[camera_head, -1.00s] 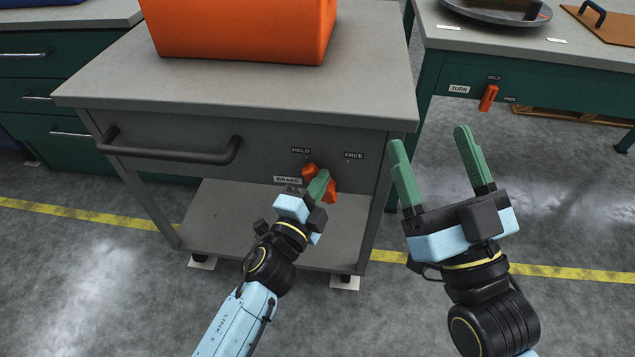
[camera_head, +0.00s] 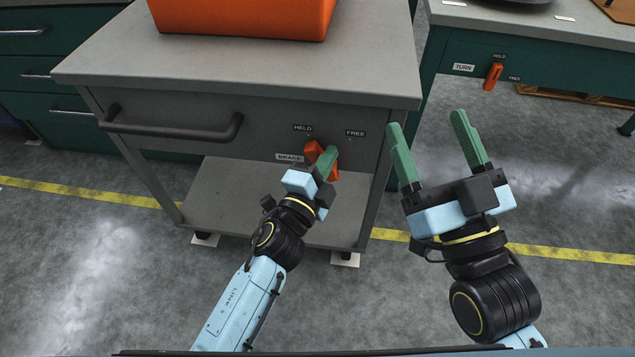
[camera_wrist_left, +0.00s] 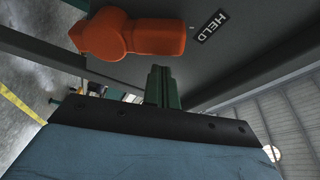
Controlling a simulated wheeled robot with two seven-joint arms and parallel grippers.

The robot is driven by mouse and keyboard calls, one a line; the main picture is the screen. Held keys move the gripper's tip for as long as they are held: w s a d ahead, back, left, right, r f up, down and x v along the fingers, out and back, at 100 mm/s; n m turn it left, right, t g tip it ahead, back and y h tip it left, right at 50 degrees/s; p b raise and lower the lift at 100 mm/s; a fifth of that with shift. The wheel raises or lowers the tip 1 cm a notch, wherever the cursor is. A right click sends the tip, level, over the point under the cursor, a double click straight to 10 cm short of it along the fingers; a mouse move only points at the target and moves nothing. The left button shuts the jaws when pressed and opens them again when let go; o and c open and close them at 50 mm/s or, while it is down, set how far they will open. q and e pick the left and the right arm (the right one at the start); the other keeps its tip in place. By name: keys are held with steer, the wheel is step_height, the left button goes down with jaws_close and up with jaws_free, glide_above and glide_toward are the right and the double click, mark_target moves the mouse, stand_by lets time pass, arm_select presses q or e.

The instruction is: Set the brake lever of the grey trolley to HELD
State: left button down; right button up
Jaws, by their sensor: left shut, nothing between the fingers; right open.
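The grey trolley (camera_head: 239,88) stands ahead, with an orange brake lever (camera_head: 312,151) on its front panel between the HELD label (camera_head: 303,128) and the FREE label (camera_head: 356,133). In the left wrist view the lever (camera_wrist_left: 155,37) points from its round hub toward the HELD label (camera_wrist_left: 210,27). My left gripper (camera_head: 331,156) is shut and empty, in front of the lever, and hides its middle in the head view. In the left wrist view its fingers (camera_wrist_left: 158,87) show below the lever; contact cannot be told. My right gripper (camera_head: 428,134) is open and empty, right of the trolley.
An orange bin (camera_head: 245,18) sits on the trolley top. A black handle bar (camera_head: 170,130) sticks out at the panel's left. A green bench with another orange lever (camera_head: 493,76) stands at the right. Green drawers (camera_head: 35,90) stand at the left. The near floor is open.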

arm_select(q)
steer(key=shift+s+d+r, duration=0.15)
steer(key=shift+d+r, duration=0.5)
steer(key=shift+d, duration=0.25)
steer(key=p+v, duration=0.1)
steer(key=v, duration=0.9)
steer(key=shift+d+f+p, duration=0.3)
steer(key=shift+f+p, duration=0.1)
arm_select(e)
step_height(320, 180, down, 8)
steer(key=d+g+h, duration=0.1)
steer(key=g, duration=0.4)
steer(key=shift+w+g+h, duration=0.3)
steer(key=shift+w+h, duration=0.1)
steer(key=shift+w, duration=0.05)
steer(key=shift+d, duration=0.1)
